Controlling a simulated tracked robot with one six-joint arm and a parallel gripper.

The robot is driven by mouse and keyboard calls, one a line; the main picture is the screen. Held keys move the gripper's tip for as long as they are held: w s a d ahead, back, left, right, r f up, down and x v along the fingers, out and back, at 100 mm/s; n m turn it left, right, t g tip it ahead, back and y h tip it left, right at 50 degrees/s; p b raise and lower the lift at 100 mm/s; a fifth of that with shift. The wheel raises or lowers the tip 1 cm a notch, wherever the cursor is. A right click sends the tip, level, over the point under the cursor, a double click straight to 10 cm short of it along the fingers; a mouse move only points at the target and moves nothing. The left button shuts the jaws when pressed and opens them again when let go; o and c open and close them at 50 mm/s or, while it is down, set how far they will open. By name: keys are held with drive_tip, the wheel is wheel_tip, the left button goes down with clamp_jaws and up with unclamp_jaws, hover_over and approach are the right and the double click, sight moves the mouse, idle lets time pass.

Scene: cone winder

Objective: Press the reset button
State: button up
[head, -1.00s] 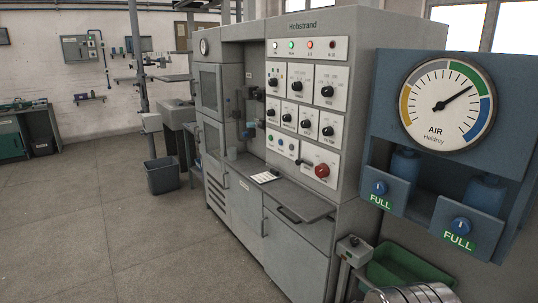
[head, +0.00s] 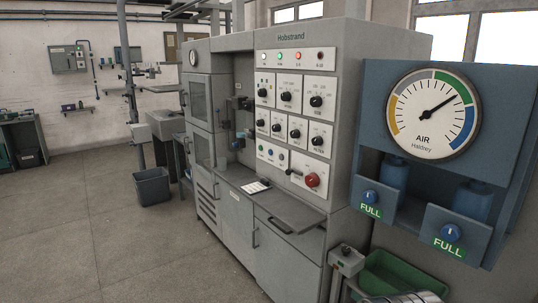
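The grey Hobstrand machine (head: 343,110) stands right of centre, its control panel facing left. Low on the panel is a white plate with a row of small round buttons (head: 270,153), at least one of them blue. Their labels are too small to read, so I cannot tell which is the reset button. A dark lever (head: 295,172) and a large red knob (head: 312,180) sit to their right. Several black rotary knobs (head: 316,101) and a row of indicator lights (head: 299,56) are above.
A blue unit with an AIR gauge (head: 432,112) and two FULL-labelled knobs stands at the right. A shelf (head: 290,213) juts out below the panel. A green bin (head: 400,274) is at lower right, a grey bin (head: 152,186) at left. The left floor is clear.

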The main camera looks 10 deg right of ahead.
clamp_jaws()
idle(1.5)
